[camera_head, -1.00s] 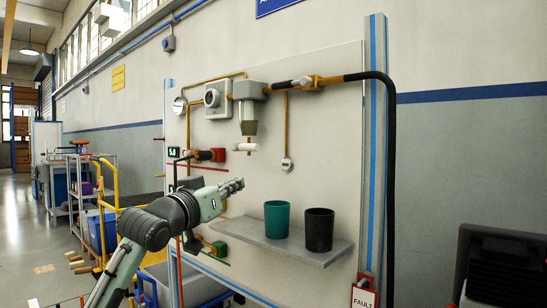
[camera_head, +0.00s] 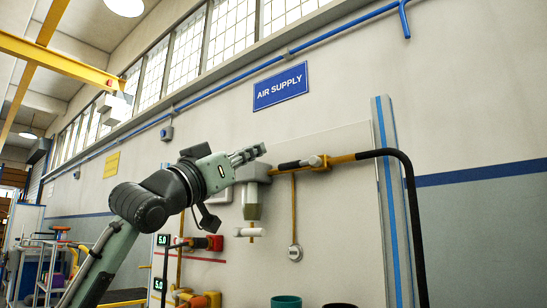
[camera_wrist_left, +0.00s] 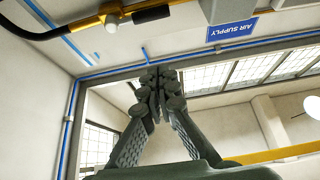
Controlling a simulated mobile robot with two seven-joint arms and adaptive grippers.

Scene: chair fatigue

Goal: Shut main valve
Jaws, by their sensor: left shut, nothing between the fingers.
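The valve (camera_head: 323,162) is a brass fitting on the pipe at the top of the panel, with a dark lever (camera_head: 289,165) lying along the pipe towards the left. In the left wrist view the valve (camera_wrist_left: 111,12) shows upside down at the top left. My left gripper (camera_head: 252,153) is shut and empty. It is raised to about the valve's height, left of it in the head view and apart from it. Its closed fingers also show in the left wrist view (camera_wrist_left: 158,78). My right gripper is not in view.
A black hose (camera_head: 408,190) curves down from the valve's right side. A grey filter unit (camera_head: 251,207) hangs under the pipe, partly behind my gripper. A teal cup (camera_head: 286,301) and a dark cup (camera_head: 339,305) show at the bottom edge.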

